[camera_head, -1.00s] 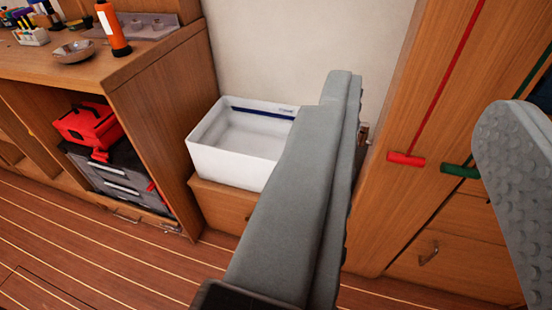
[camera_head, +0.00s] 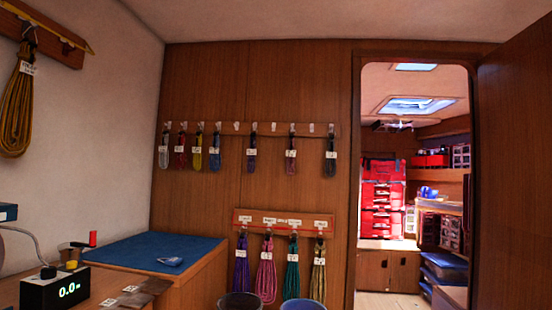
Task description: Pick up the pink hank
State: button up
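A pink hank (camera_head: 266,277) hangs on the lower wooden rail, second from the left. It has a white tag near its top. A purple hank (camera_head: 241,265) hangs on its left, and a teal hank (camera_head: 292,267) and an olive-yellow hank (camera_head: 318,272) hang on its right. A smaller dull pinkish hank (camera_head: 291,160) hangs on the upper rail. My gripper is not in view now, so its distance from the pink hank does not show.
Dark bins (camera_head: 240,301) stand below the lower rail (camera_head: 262,216). A blue-topped bench (camera_head: 135,249) is on the left, with a black display box (camera_head: 57,290) nearer. A yellow-brown hank (camera_head: 17,105) hangs at far left. An open doorway (camera_head: 357,190) is on the right.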

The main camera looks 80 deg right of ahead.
aim_at(291, 154)
jog(key=z, duration=2.35)
